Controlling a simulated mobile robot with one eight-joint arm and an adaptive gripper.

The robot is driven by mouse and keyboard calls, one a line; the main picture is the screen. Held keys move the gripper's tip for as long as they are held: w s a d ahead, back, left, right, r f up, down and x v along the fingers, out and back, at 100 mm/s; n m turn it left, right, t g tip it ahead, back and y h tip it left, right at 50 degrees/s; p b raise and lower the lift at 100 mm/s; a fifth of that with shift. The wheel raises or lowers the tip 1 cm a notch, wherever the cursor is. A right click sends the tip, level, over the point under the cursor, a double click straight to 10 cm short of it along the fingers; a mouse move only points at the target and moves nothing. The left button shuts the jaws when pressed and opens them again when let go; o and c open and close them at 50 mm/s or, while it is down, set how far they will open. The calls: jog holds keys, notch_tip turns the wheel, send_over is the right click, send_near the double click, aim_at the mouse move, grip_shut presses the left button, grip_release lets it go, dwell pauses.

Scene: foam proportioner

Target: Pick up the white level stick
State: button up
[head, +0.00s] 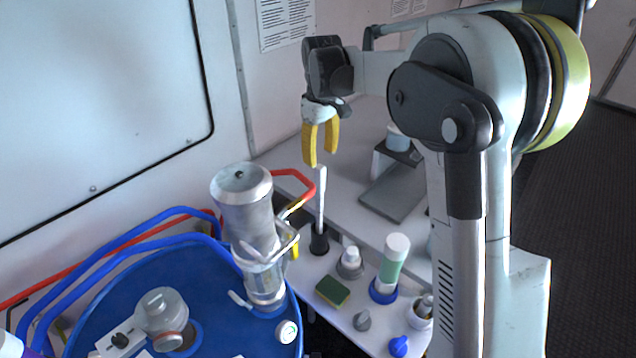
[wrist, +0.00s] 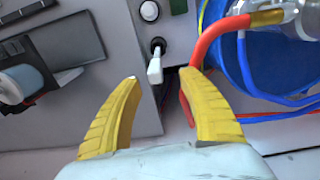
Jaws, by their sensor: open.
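The white level stick (head: 321,200) stands upright in a small black holder (head: 318,240) on the white bench in the head view. In the wrist view the stick (wrist: 155,68) shows from above, beyond and between my fingertips. My gripper (head: 319,163) has yellow fingers and points down above the stick's top end in the head view. Whether a finger touches the stick cannot be told.
A blue drum (head: 190,290) with a metal cylinder (head: 245,205) stands left of the stick. A red hose (head: 295,176) passes close beside it. A sponge (head: 332,291), a green-white bottle (head: 392,262) and a grey stand (head: 395,195) are on the bench.

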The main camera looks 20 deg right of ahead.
aim_at(320, 166)
jog(key=shift+w+d+f, duration=0.15)
jog(key=shift+w+f, duration=0.05)
jog(key=shift+w, duration=0.3)
jog(key=shift+w+d+f, duration=0.15)
jog(key=shift+w, duration=0.35)
jog(key=f, duration=0.4)
jog(key=shift+s+f, duration=0.25)
jog(key=shift+f, duration=0.15)
notch_tip(320, 166, down, 5)
jog(key=shift+w+a+f+b, duration=0.1)
jog(key=shift+f+b, duration=0.1)
jog(key=shift+b, duration=0.2)
grip_shut()
